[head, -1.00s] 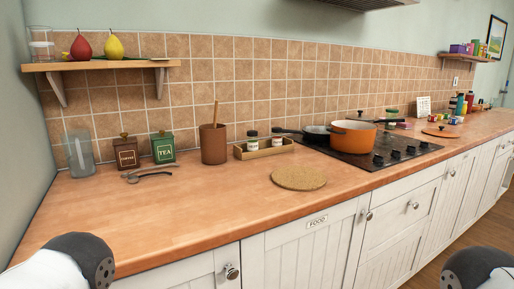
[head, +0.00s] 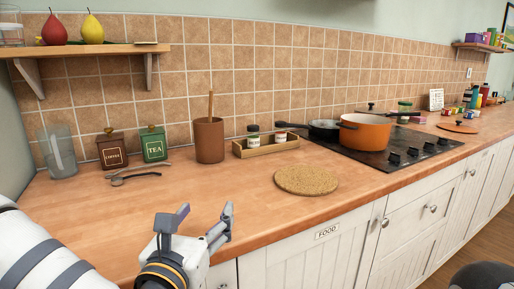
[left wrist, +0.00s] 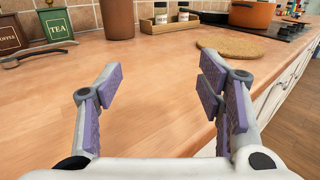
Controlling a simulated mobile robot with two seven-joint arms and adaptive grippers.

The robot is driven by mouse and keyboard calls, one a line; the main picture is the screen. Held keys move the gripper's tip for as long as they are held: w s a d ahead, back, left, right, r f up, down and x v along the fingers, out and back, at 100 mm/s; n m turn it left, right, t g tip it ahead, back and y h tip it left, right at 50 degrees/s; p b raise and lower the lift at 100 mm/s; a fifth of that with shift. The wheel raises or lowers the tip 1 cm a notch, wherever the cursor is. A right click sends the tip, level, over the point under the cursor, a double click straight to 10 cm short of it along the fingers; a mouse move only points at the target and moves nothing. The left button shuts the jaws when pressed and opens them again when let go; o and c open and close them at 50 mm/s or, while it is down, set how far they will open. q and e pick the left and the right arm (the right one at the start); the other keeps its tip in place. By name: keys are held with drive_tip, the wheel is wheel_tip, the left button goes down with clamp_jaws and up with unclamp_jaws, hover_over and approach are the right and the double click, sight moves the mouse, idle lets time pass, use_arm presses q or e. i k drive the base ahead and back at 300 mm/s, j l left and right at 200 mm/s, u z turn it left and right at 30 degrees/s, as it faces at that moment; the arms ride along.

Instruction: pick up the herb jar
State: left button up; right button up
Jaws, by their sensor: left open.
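Two small dark-lidded jars stand in a shallow wooden tray (head: 265,147) against the tiled wall. The left jar (head: 253,135), with greenish contents, looks like the herb jar; the right jar (head: 280,137) has reddish contents. My left gripper (head: 205,218) is open and empty above the counter's front edge, well short of the tray. Its spread purple-padded fingers (left wrist: 165,88) show in the left wrist view. My right gripper is out of view.
A brown utensil pot (head: 209,141) stands left of the tray, and a round cork mat (head: 307,180) lies in front to the right. Coffee and tea tins (head: 154,144), a glass jug (head: 59,150) and spoons are further left. An orange pot (head: 361,133) sits on the hob. The front counter is clear.

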sight(253, 133)
drive_tip(key=i, duration=0.6)
drive_tip(key=i+l, duration=0.15)
drive_tip(key=i, duration=0.45)
